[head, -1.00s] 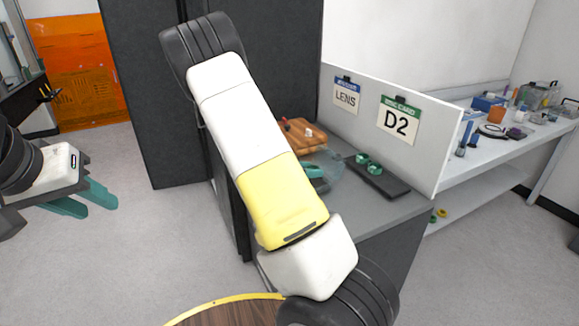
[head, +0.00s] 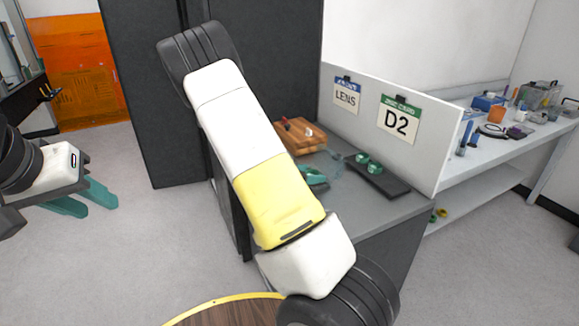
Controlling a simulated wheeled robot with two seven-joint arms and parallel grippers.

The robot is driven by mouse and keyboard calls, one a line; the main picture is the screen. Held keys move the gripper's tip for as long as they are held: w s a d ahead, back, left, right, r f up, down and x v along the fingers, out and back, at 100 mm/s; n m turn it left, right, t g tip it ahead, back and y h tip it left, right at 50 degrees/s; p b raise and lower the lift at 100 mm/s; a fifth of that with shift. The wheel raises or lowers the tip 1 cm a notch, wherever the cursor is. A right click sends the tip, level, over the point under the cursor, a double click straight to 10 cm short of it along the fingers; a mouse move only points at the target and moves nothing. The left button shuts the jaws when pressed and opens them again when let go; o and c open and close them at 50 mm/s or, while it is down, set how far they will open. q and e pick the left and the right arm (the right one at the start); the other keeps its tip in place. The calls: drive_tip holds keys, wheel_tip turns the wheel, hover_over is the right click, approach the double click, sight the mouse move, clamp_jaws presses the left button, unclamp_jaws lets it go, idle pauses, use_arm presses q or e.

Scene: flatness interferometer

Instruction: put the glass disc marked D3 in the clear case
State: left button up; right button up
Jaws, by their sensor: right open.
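My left gripper (head: 88,198) is at the far left, its teal fingers apart and empty over the floor. My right arm crosses the middle and hides part of the grey desk (head: 395,207). Teal finger parts of my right gripper (head: 314,176) show beside the arm, low over the desk; it is open. A faint clear, rounded thing (head: 331,161) is next to them; I cannot tell whether it is a disc or the clear case, and no D3 mark is readable. A card (head: 399,120) on the white panel reads D2.
A dark tray (head: 385,182) with green round pieces (head: 368,165) lies right of the gripper. A wooden block (head: 298,135) stands behind. The white panel (head: 430,145) borders the desk. A cluttered bench (head: 520,145) holds a clear box (head: 543,94). A round wooden top (head: 230,313) is in front.

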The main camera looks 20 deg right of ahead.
drive_tip(key=v, duration=1.2)
drive_tip(key=shift+r, duration=0.1)
drive_tip(key=w+a+r+n+t+y, duration=0.1)
drive_tip(key=w+a+r+t+y, duration=0.15)
drive_tip(key=w+y, duration=0.25)
drive_tip(key=s+a+r+n+t+y, duration=0.2)
drive_tip(key=a+r+n+t+y, duration=0.3)
drive_tip(key=a+r+y, duration=0.55)
drive_tip(key=s+a+r+n+g+y, duration=0.25)
drive_tip(key=s+r+n, duration=0.4)
drive_tip(key=s, duration=0.55)
drive_tip(key=s+d+f+n+g+h, duration=0.1)
drive_tip(key=s+d, duration=0.3)
drive_tip(key=s, duration=0.9)
drive_tip(key=shift+s+d+f+n+g+h, duration=0.15)
drive_tip(key=shift+d+f+n+g+h, duration=0.1)
drive_tip(key=shift+n+g+h, duration=0.6)
